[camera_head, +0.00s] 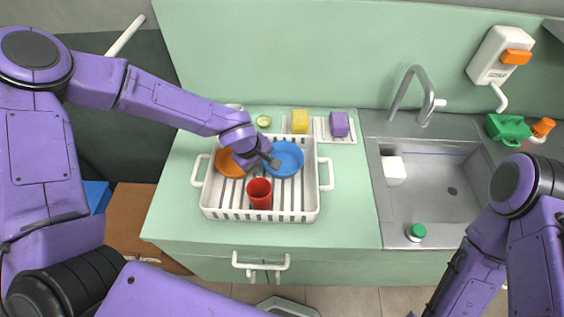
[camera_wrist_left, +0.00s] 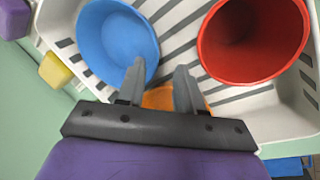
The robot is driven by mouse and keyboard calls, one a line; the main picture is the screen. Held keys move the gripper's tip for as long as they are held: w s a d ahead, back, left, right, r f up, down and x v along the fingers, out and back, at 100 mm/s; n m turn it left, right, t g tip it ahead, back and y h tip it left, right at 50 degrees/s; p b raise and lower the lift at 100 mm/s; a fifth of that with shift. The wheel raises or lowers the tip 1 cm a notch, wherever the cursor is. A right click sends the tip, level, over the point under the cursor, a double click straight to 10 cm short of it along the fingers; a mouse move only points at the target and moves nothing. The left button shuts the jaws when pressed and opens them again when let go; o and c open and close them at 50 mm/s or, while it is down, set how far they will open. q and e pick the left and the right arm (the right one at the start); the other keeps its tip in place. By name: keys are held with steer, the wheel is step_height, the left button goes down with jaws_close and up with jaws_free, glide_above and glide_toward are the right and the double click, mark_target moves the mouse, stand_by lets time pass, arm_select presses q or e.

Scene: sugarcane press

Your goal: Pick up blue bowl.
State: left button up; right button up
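The blue bowl (camera_head: 288,157) sits in the right back part of the white dish rack, and it fills the upper left of the left wrist view (camera_wrist_left: 112,42). My left gripper (camera_head: 273,162) is over the rack at the bowl's left side. In the left wrist view its two fingers (camera_wrist_left: 160,82) are apart with nothing clearly gripped. One finger overlaps the bowl, and the bowl's near rim lies around the gap; I cannot tell whether they touch. My right arm shows at the lower right of the head view, but its gripper is out of view.
The white rack (camera_head: 325,175) also holds an orange dish (camera_head: 230,164), partly under my left gripper, and a red cup (camera_head: 259,190) close by in front. Yellow (camera_head: 299,120) and purple (camera_head: 339,123) blocks stand behind. A sink (camera_head: 440,185) lies to the right.

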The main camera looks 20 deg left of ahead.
mark_target(268, 170)
arm_select(q)
steer(key=x, duration=0.6)
steer(key=shift+w+d+p, duration=0.1)
steer(key=shift+w+p, duration=0.25)
steer(key=shift+w, duration=0.1)
steer(key=shift+s, duration=0.1)
jaws_close()
